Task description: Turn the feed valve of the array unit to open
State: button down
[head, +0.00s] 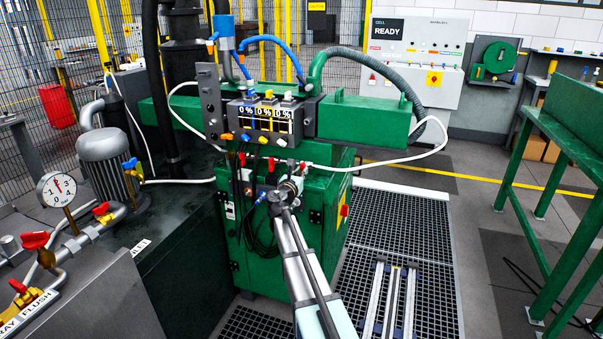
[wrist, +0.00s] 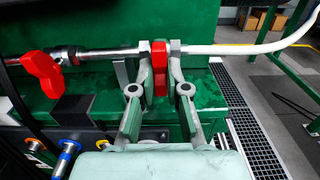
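In the wrist view a red valve handle (wrist: 160,68) sits on a metal pipe that runs into a white hose on the right. My gripper (wrist: 160,52) has one fingertip on each side of this handle, and the pads appear to press against it. The handle is seen edge-on, upright across the pipe. A second red valve handle (wrist: 43,74) is tilted, to the left on the same pipe. In the head view my gripper (head: 287,188) is at the front of the green array unit (head: 325,205). No label naming the feed valve is readable.
Three displays (head: 265,119) on the unit read 0 %. Black cables hang left of my gripper. A green bench (head: 545,185) stands at the right. Floor grating (head: 410,225) lies right of the unit.

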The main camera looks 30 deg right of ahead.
jog(key=shift+r+n+p, duration=0.15)
jog(key=shift+n+p, duration=1.35)
jog(key=shift+p, duration=0.9)
jog(key=shift+n+p, duration=0.8)
jog(key=shift+p, duration=0.15)
jog(key=shift+n+p, duration=0.3)
jog(key=shift+p, duration=0.3)
jog(key=shift+n+p, duration=1.7)
jog(key=shift+p, duration=0.8)
jog(key=shift+n, duration=0.3)
jog(key=shift+n+p, duration=1.7)
jog(key=shift+p, duration=1.25)
jog(key=shift+n+p, duration=0.5)
jog(key=shift+p, duration=0.2)
